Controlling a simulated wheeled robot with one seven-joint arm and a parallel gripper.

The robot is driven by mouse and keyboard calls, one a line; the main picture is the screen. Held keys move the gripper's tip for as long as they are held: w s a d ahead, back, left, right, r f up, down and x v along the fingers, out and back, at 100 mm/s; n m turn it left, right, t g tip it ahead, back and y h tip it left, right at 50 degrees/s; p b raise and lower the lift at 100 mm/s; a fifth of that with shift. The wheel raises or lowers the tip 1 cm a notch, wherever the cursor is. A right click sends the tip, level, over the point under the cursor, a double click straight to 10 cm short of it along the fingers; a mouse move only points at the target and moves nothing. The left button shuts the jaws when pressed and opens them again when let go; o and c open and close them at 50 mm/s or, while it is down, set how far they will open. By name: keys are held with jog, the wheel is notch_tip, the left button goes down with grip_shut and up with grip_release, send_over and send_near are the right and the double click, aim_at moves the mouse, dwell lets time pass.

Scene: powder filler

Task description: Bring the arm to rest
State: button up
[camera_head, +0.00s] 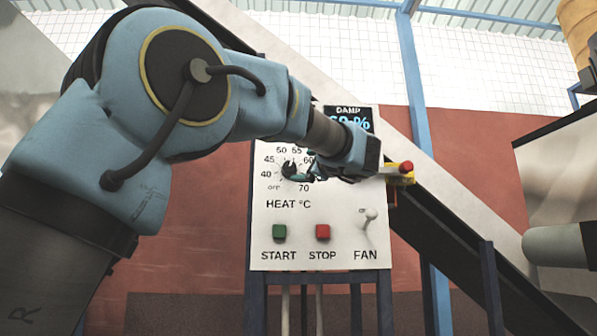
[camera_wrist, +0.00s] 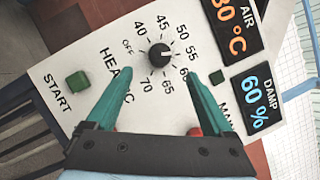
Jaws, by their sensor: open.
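My gripper (camera_wrist: 160,73) is open in the wrist view, with its two teal fingers apart and nothing between the pads. The heat knob (camera_wrist: 160,54), black and round with a pale mark, lies ahead of the fingertips; I cannot tell whether they touch the panel. In the head view my arm reaches in from the left across the control panel (camera_head: 335,215). My gripper's fingers show small and dark beside the knob (camera_head: 290,169), and the wrist covers the panel's upper right.
The panel carries a green START button (camera_head: 279,232), a red STOP button (camera_head: 323,232) and a FAN switch (camera_head: 369,215). A yellow box with a red button (camera_head: 406,167) sticks out at its right. A DAMP display (camera_wrist: 262,100) reads 60 %. A sloping dark beam (camera_head: 455,235) runs behind.

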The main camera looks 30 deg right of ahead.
jog(key=shift+s+a+f, duration=0.1)
jog(key=shift+s, duration=0.35)
jog(key=w+a+f+n+g+y, duration=0.1)
jog(key=w+a+f+g, duration=0.1)
jog(key=w+a+f, duration=0.35)
jog(key=w+a+f+n+g+y, duration=0.1)
jog(key=w+a+f+g, duration=0.1)
jog(key=f, duration=0.6)
jog(key=w+a+f+n+g+y, duration=0.1)
jog(key=w+a+f+g, duration=0.1)
jog(key=w+a+f, duration=0.3)
jog(key=s+a+f+n+g+y, duration=0.1)
jog(key=a+f+n+g, duration=0.2)
jog(key=a+f, duration=0.55)
jog(key=s+a+f+n+g, duration=0.25)
jog(key=a+f, duration=0.35)
jog(key=f, duration=0.6)
jog(key=s+a+f+n+g+h, duration=0.2)
jog(key=s+a+f+n+g, duration=0.5)
jog(key=s+a+f+n, duration=0.9)
notch_tip(320, 180, up, 18)
jog(key=s+a+m+p, duration=0.1)
jog(key=p, duration=1.9)
jog(key=shift+s+p, duration=0.3)
jog(key=shift+p, duration=0.05)
